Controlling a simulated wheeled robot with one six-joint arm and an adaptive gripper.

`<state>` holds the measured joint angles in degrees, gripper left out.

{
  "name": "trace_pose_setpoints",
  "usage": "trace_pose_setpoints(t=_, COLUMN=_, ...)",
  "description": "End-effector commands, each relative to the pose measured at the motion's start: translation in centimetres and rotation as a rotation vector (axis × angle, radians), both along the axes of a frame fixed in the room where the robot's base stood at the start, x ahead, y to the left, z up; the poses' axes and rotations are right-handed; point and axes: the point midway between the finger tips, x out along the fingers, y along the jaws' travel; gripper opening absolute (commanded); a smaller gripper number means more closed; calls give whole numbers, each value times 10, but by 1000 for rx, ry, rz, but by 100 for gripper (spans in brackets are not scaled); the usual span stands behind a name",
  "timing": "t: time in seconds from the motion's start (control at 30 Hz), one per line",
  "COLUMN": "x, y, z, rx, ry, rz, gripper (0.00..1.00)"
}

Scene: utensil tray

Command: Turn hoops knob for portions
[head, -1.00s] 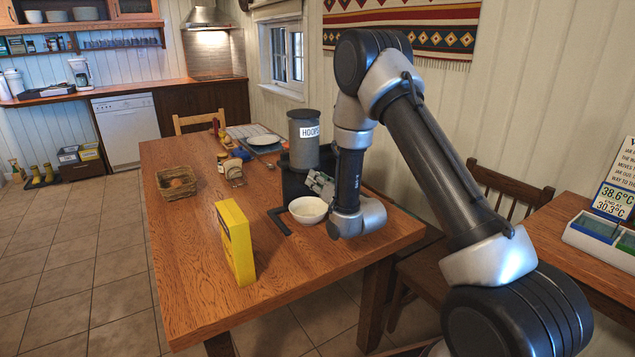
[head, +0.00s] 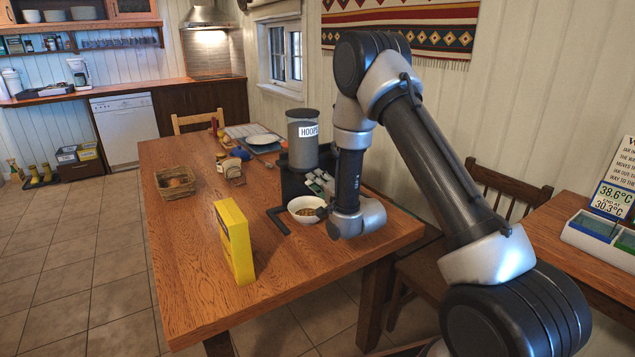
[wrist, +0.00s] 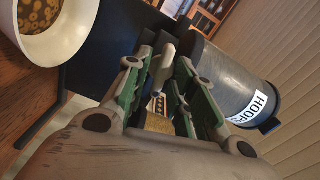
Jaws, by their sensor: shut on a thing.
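The hoops dispenser (head: 303,140) is a grey cylinder labelled HOOPS on a dark stand on the wooden table. It also shows at the right of the wrist view (wrist: 225,80). Its knob (wrist: 165,72) is a small pale piece between my fingertips, partly hidden by them. My gripper (head: 318,184) is at the front of the stand; in the wrist view my gripper (wrist: 163,75) is shut on the knob. A white bowl (head: 296,204) stands below, beside my gripper. In the wrist view the bowl (wrist: 75,48) holds brown ring-shaped hoops.
A yellow box (head: 236,243) stands at the table's front. A wicker basket (head: 175,183) sits at the left. Jars (head: 222,163) and a white plate (head: 263,139) are farther back. The table's middle left is clear.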

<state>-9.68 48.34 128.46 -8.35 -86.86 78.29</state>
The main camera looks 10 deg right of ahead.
Motion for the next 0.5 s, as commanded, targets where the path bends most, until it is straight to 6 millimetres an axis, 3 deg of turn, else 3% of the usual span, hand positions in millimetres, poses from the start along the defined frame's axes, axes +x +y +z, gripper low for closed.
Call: trace_pose_setpoints(t=0.5, x=0, y=-1, z=-2, rx=193, ry=64, rz=-2, gripper=1)
